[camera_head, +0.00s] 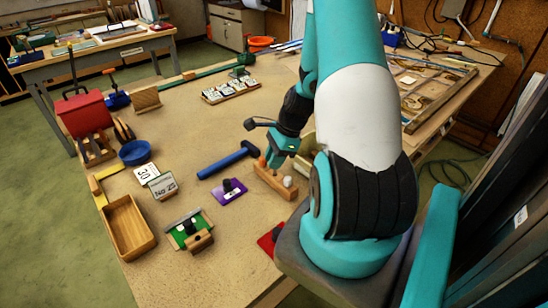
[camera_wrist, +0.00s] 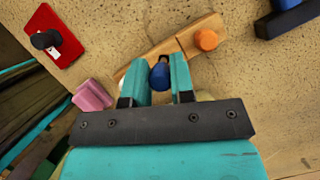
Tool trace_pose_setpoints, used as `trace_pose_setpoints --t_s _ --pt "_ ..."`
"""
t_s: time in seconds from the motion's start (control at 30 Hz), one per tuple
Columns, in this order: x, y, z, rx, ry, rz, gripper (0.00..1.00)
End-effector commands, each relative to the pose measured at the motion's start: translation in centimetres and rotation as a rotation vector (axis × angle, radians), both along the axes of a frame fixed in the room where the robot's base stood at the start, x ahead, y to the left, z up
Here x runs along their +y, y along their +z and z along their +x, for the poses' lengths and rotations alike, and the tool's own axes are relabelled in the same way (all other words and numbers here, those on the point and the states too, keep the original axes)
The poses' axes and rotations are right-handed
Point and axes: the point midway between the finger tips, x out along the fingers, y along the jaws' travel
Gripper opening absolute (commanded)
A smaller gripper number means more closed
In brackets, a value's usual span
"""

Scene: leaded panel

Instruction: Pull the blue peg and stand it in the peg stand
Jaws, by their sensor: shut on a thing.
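My gripper (camera_head: 275,163) is low over a wooden block (camera_head: 268,184) near the middle of the table. In the wrist view, its two teal fingers (camera_wrist: 164,66) are shut on the blue peg (camera_wrist: 160,76), whose rounded end shows between them. The wooden block (camera_wrist: 200,36) lies beneath, with an orange peg (camera_wrist: 206,39) upright at one end. A white peg (camera_head: 287,181) stands at the other end in the head view. A dark spot on the block shows just beyond the blue peg. I cannot tell whether the peg's lower end is in a hole or lifted clear.
A blue hammer (camera_head: 228,160) and a purple plate with a black knob (camera_head: 229,192) lie left of the block. A red plate (camera_wrist: 70,50) and a pink block (camera_wrist: 92,95) are nearby. A wooden tray (camera_head: 128,228) sits at the table's left edge.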

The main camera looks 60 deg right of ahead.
Motion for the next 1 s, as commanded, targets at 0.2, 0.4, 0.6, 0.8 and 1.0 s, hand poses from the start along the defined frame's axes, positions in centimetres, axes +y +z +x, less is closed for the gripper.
trace_pose_setpoints --t_s 0.2,0.4,0.6,0.8,1.0 --pt "0.0 -0.7 0.0 0.0 0.0 0.0 0.0" --pt "0.0 -1.2 0.0 0.0 0.0 0.0 0.0" --pt "0.0 -1.7 0.0 0.0 0.0 0.0 0.0" --pt "0.0 -2.2 0.0 0.0 0.0 0.0 0.0" --pt "0.0 -2.7 0.0 0.0 0.0 0.0 0.0"
